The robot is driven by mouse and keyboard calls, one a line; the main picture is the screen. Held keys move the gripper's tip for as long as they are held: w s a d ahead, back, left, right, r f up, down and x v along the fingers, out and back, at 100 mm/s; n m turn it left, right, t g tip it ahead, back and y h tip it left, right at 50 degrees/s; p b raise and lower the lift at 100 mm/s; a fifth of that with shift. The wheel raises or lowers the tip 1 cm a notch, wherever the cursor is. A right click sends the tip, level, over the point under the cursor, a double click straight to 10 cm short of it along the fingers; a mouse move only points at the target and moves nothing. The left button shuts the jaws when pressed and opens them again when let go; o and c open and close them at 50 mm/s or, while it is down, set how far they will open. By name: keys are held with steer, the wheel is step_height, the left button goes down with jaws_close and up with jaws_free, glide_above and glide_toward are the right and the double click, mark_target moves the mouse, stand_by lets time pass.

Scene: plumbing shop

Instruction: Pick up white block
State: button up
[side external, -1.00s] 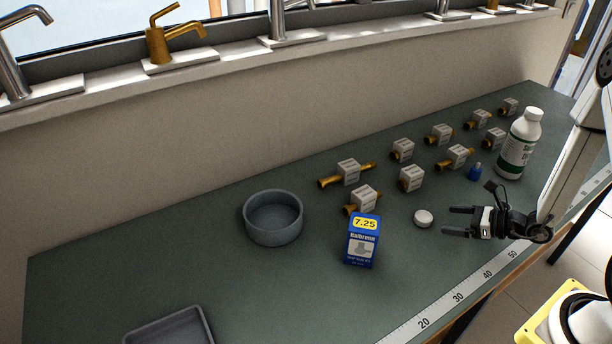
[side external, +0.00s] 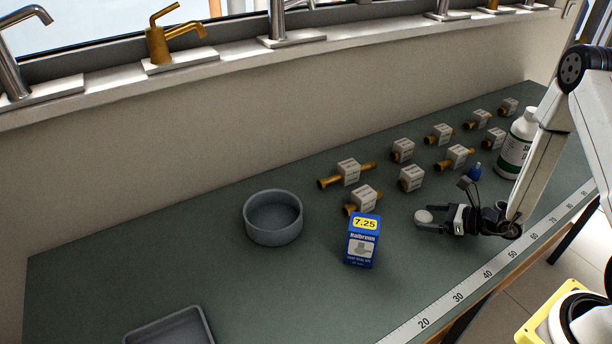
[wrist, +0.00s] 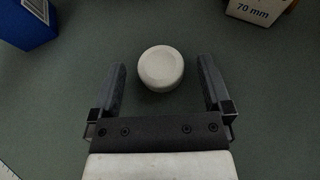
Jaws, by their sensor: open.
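The white block (wrist: 161,67) is a small round white puck on the green bench. In the wrist view it lies just ahead of and between the two fingertips, with a gap on each side. In the side view the white block (side external: 424,216) shows at the left end of my gripper (side external: 432,221), partly overlapped by the fingers. My gripper is open and low over the bench; it also shows in the wrist view (wrist: 160,75). Nothing is held between the fingers.
A blue box (side external: 362,241) stands left of the gripper, and a grey round bowl (side external: 273,217) is farther left. Several labelled valve blocks (side external: 411,178) stand behind. A grey tray (side external: 170,330) lies front left.

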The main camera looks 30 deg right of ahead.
mark_target(429, 217)
steer(key=shift+w+a+f, duration=0.15)
steer(key=shift+w, duration=0.15)
steer(key=c, duration=1.3)
steer(key=shift+o, duration=0.2)
steer(key=shift+r, duration=0.2)
step_height(429, 217, up, 10)
steer(key=shift+f, duration=0.15)
stand_by(0.5)
